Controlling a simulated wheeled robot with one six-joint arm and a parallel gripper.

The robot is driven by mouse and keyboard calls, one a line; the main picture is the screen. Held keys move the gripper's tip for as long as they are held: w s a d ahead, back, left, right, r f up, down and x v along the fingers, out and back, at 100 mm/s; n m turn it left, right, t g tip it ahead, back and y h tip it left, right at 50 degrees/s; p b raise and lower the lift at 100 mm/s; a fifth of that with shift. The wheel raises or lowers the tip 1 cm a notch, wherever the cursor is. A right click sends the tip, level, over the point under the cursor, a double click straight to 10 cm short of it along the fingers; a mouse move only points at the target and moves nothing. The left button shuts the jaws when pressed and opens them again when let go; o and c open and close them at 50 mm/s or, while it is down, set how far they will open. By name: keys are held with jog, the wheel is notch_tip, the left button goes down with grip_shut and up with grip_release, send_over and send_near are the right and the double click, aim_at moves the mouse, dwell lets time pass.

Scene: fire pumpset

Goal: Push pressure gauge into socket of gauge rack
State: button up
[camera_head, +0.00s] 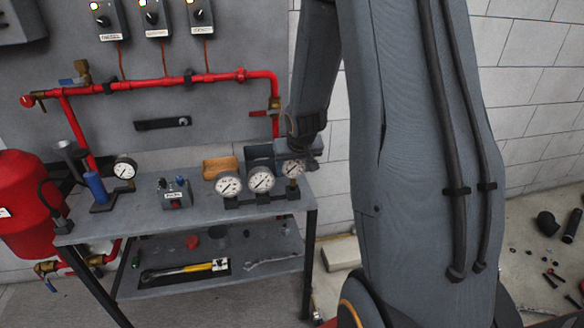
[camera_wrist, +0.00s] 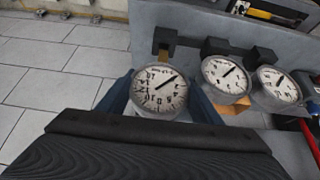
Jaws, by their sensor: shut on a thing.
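The pressure gauge (camera_head: 293,168), round with a white dial, is at the right end of the gauge rack (camera_head: 245,201). My gripper (camera_head: 295,155) is shut on it from behind. In the wrist view the gauge (camera_wrist: 159,91) sits between my bluish fingers (camera_wrist: 160,100), its dial facing the camera. Its brass stem points at the rack's dark end socket (camera_wrist: 165,36). In the head view the stem meets or nearly meets the socket; I cannot tell how deep it sits. Two similar gauges (camera_head: 228,184) (camera_head: 261,179) stand upright in the other sockets.
The rack stands on a grey bench (camera_head: 150,218) near its right edge. A small control box (camera_head: 174,193), a blue cylinder (camera_head: 96,187) and another gauge (camera_head: 125,168) are to the left. An orange-brown block (camera_head: 219,167) is behind the rack. Red pipes (camera_head: 160,82) run along the panel.

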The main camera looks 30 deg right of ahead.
aim_at(294, 173)
jog(key=shift+f+b, duration=1.65)
jog(key=shift+f, duration=0.25)
jog(key=o, duration=2)
jog(key=p+v, duration=0.3)
jog(key=v, duration=0.5)
jog(key=shift+a, duration=0.15)
jog(key=s+a+n+g+y, duration=0.1)
jog(key=s+a+n+g, duration=0.2)
jog(key=s+a, duration=1.3)
jog(key=s+r+g, duration=0.1)
jog(key=s+g, duration=0.1)
jog(key=s, duration=0.1)
jog(key=shift+y, duration=0.4)
